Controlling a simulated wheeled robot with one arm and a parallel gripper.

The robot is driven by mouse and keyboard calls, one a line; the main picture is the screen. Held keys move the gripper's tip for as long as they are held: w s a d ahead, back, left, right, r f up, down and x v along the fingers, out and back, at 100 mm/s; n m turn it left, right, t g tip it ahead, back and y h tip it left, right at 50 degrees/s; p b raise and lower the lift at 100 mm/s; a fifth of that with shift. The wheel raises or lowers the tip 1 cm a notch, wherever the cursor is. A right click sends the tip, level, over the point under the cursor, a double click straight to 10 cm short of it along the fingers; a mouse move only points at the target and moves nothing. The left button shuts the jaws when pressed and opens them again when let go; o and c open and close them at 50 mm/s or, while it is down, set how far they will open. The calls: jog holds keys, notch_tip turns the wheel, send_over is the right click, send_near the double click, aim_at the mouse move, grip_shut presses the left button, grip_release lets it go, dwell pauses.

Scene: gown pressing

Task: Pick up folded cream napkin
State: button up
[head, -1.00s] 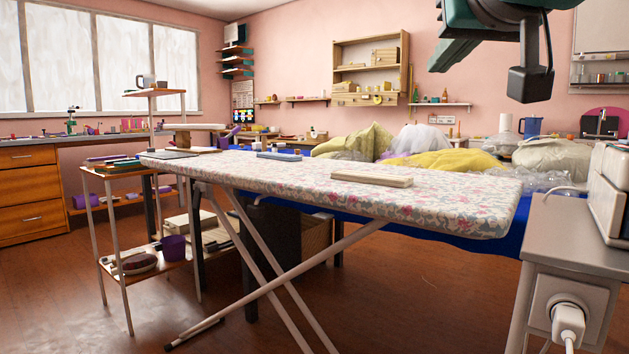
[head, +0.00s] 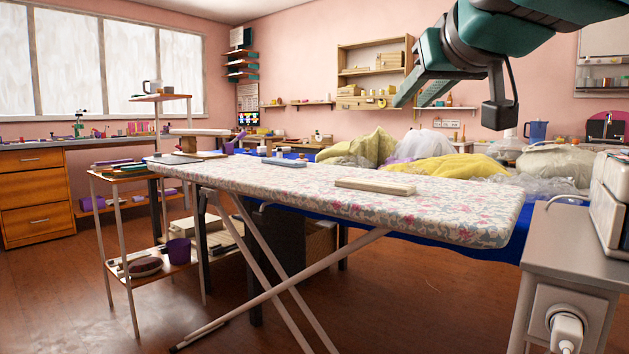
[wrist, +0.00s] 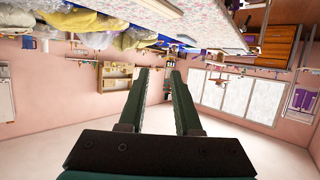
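A flat, folded cream piece, which looks like the napkin (head: 375,186), lies on the floral ironing board (head: 460,213), right of the board's middle. My gripper (head: 418,100) is in the air above and beyond it in the head view, well apart from it. In the wrist view my gripper (wrist: 160,72) has its two fingers parallel with a clear gap and nothing between them.
A small blue item (head: 284,163) lies farther left on the board. Yellow cloth (head: 450,165) and plastic-wrapped bundles are heaped behind it. A grey stand (head: 585,243) is at the right, and a small shelf cart (head: 130,178) at the left. The board around the napkin is clear.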

aim_at(376, 182)
jog(key=o, duration=0.6)
jog(key=w+f+n+g+y+p, duration=0.1)
jog(key=w+f, duration=0.1)
jog(key=w, duration=0.1)
jog(key=w+d+f+n+g+y+p, duration=0.1)
jog(key=w+f, duration=0.1)
jog(key=w, duration=0.2)
jog(key=w+d+f+n+g+y+p, duration=0.1)
jog(key=w+f+n+y+p, duration=0.1)
jog(key=w, duration=0.2)
jog(key=shift+d+f+g, duration=0.15)
jog(key=shift+f+g, duration=0.15)
jog(key=shift+g, duration=0.1)
jog(key=o, duration=0.4)
jog(key=w+d+f+n+y+p, duration=0.1)
jog(key=w, duration=0.1)
jog(key=w+d+f+n+g+y+p, duration=0.1)
jog(key=w+f+n, duration=0.1)
jog(key=w+d+f+n+g+y+p, duration=0.1)
jog(key=w+d+f+y, duration=0.1)
jog(key=shift+p, duration=0.3)
jog(key=shift+p+x, duration=0.7)
jog(key=shift+x, duration=3.25)
